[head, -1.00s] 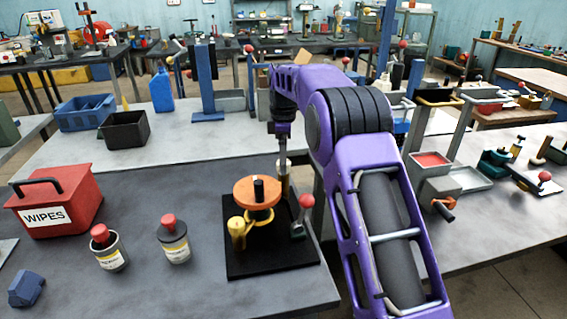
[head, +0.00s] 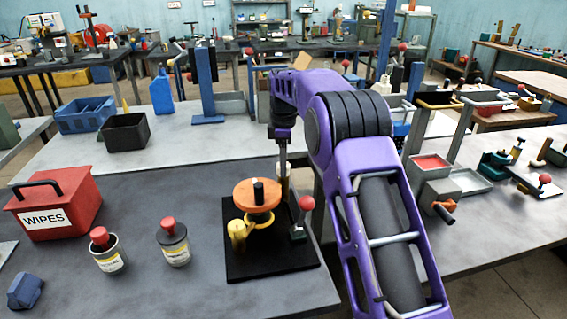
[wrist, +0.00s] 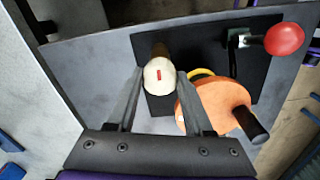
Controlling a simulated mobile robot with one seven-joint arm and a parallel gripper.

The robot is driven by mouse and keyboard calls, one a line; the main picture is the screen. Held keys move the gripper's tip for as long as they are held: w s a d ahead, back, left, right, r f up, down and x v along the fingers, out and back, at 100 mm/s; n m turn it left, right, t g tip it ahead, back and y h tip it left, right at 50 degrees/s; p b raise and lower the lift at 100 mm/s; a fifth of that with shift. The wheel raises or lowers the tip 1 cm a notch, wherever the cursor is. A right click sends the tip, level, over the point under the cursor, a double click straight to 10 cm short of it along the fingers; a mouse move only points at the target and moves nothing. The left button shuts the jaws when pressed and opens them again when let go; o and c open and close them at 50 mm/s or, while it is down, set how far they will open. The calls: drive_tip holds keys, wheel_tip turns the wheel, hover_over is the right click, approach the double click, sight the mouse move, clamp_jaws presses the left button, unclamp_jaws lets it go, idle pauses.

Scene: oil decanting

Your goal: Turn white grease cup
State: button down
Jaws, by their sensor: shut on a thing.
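The white grease cup (wrist: 160,76) has a small red mark on its top and sits on a brown stem on the black base plate. My gripper (wrist: 160,82) comes down over it in the wrist view, with one finger on each side, shut on the cup.
The orange handwheel (wrist: 212,100) with a black knob stands close beside my right finger. A red-knobbed lever (head: 306,203) rises at the plate's right. A yellow fitting (head: 238,232) is in front. The red WIPES box (head: 55,203) and two red-capped containers stand left.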

drive_tip(key=shift+r+p, duration=0.1)
drive_tip(key=shift+p, duration=0.2)
drive_tip(key=shift+m+p, duration=0.5)
drive_tip(key=shift+m, duration=0.2)
drive_tip(key=shift+m+p, duration=0.5)
drive_tip(key=shift+m, duration=0.2)
drive_tip(key=m, duration=0.2)
drive_tip(key=shift+m, duration=2.2)
drive_tip(key=shift+c, duration=1.5)
unclamp_jaws()
